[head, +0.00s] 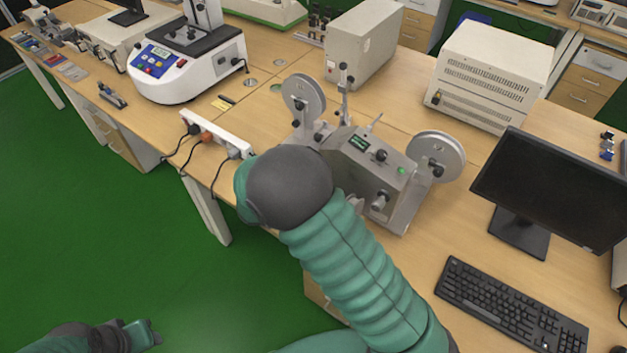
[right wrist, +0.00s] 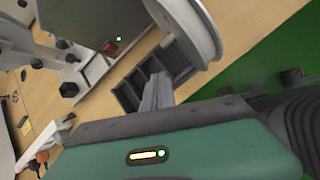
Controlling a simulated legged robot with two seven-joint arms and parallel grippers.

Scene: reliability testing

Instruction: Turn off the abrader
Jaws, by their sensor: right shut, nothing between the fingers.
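The abrader appears to be the grey machine (head: 372,190) with a wheel on each side, standing on the bench in the head view. It has a small green display, black knobs and a green light on its sloped face. In the right wrist view, its grey casing (right wrist: 90,18) shows a red switch (right wrist: 110,47) beside a lit green light (right wrist: 118,39). My right gripper (right wrist: 157,92) is shut and empty, below the pale wheel (right wrist: 190,28) and apart from the switch. My right arm hides it in the head view. My left gripper (head: 145,334) is low over the floor; its jaw opening is unclear.
A white power strip (head: 215,133) with plugs and cables lies left of the machine. A white-and-blue instrument (head: 185,65) stands farther left. Beige boxes (head: 362,45) stand behind. A monitor (head: 555,185) and keyboard (head: 510,305) are on the right. Green floor is open at left.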

